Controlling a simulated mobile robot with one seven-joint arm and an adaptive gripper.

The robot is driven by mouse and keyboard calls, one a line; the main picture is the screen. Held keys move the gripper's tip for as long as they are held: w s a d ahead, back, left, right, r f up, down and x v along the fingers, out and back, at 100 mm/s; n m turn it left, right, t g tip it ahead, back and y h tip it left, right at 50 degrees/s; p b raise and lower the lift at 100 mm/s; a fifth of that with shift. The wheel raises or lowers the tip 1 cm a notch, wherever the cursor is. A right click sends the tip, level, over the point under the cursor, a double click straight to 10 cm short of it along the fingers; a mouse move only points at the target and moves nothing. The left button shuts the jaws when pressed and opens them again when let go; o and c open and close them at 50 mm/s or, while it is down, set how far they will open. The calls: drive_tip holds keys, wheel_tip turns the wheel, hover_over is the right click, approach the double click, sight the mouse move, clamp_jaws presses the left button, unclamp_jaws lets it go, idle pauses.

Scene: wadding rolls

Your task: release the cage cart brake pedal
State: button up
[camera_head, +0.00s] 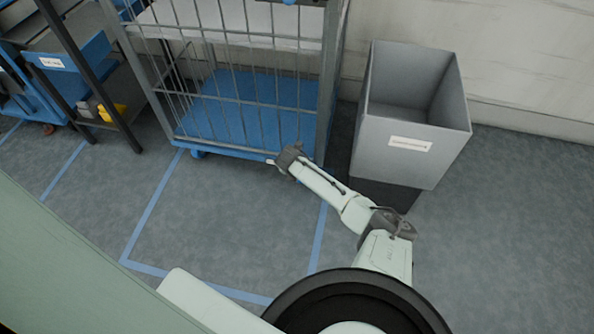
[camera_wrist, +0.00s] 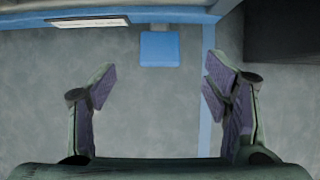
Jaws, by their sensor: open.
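The cage cart (camera_head: 245,110) stands against the wall, with grey bars and a blue base deck. In the wrist view its blue lower edge (camera_wrist: 185,14) runs across the top. A flat blue pedal (camera_wrist: 160,48) sticks out from under that edge, near the middle of the picture. My gripper (camera_wrist: 162,80) is open and empty. The pedal lies beyond its fingertips, roughly centred between them, and I see no contact. In the head view my gripper (camera_head: 272,162) is low at the cart's front right corner, and the pedal is not distinguishable there.
A grey bin (camera_head: 410,145) on a dark base stands right of the cart, close to my arm. A shelf rack (camera_head: 85,70) with blue containers is at the left. Blue floor tape (camera_head: 150,220) marks a bay before the cart. The floor in front is clear.

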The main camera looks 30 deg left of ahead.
drive_tip(key=shift+v, duration=1.3)
